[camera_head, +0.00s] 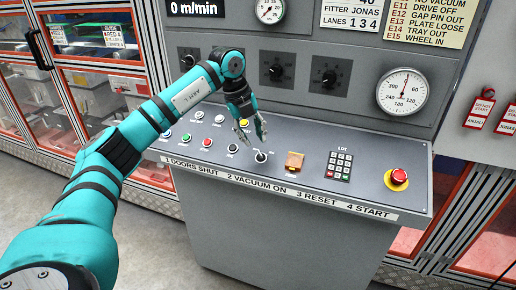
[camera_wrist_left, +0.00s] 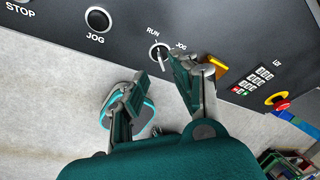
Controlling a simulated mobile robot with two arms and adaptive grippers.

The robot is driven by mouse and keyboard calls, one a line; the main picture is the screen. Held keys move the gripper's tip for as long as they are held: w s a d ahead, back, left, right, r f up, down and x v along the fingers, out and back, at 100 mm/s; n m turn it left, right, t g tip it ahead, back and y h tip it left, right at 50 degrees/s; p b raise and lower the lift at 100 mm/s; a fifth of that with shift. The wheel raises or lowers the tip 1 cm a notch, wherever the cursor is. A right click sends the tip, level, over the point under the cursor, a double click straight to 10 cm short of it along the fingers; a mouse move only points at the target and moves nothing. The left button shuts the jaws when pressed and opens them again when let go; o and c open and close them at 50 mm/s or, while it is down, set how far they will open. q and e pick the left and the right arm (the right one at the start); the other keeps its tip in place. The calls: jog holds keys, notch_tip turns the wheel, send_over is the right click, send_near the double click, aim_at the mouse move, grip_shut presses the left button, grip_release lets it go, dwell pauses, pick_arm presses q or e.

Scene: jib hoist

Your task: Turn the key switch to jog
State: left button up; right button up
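The key switch (camera_head: 261,157) is a small round switch with a dark centre on the sloping grey console. In the left wrist view the key switch (camera_wrist_left: 159,51) has a pale ring, a key standing out of it, and the labels RUN and JOG. I cannot tell for sure which label the key points at. My left gripper (camera_head: 253,131) is open and empty, just above and left of the switch in the head view. In the left wrist view my left gripper (camera_wrist_left: 158,70) has its fingers apart, one on each side below the key. My right gripper is not in view.
An orange-brown flap (camera_head: 294,161), a keypad (camera_head: 339,165) and a red emergency button (camera_head: 399,175) lie to the right of the switch. Several push buttons, including a black one (camera_head: 233,148), lie to the left. Gauges (camera_head: 403,92) and knobs are on the upright panel behind.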

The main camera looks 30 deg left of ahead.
aim_at(258, 150)
pick_arm(q)
jog(key=x, duration=0.5)
jog(key=shift+w+f, duration=0.1)
jog(key=shift+f, duration=0.3)
grip_shut()
